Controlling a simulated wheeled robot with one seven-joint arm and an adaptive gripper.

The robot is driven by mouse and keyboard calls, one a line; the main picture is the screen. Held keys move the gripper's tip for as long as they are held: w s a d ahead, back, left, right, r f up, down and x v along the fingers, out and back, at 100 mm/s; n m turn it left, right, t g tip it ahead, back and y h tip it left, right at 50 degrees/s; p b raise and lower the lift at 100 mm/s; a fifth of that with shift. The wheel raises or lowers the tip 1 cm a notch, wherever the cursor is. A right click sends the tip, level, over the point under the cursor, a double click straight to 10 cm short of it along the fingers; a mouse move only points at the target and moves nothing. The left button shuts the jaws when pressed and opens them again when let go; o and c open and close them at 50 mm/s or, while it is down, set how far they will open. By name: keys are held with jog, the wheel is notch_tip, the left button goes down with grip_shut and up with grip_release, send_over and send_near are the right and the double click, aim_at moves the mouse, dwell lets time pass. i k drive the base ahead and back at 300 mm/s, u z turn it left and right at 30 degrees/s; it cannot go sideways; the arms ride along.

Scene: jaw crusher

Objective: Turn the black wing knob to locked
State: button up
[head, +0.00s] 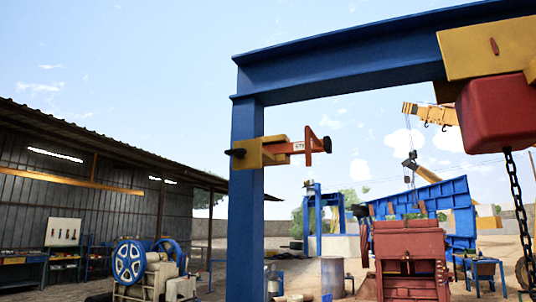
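A yellow bracket (262,153) is fixed around the blue upright post (246,200) in the middle of the head view. A small black knob (236,153) sticks out of its left end; this looks like the wing knob, seen too small to make out its wings or its turned position. A red-orange arm (300,146) with a small light label reaches right from the bracket and ends in an upright red plate (308,146) and a dark reddish end piece (327,145). My gripper is not in view.
A blue overhead beam (340,62) runs right from the post to a yellow trolley (490,48) with a red hoist block (497,112) and hanging chain (514,190). A red crusher (408,255) stands right, a blue-wheeled engine (150,268) left. Open air surrounds the bracket.

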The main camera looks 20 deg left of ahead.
aim_at(240, 153)
jog(key=u, duration=1.9)
jog(key=k, duration=0.85)
jog(key=z, duration=0.9)
jog(key=i, duration=0.5)
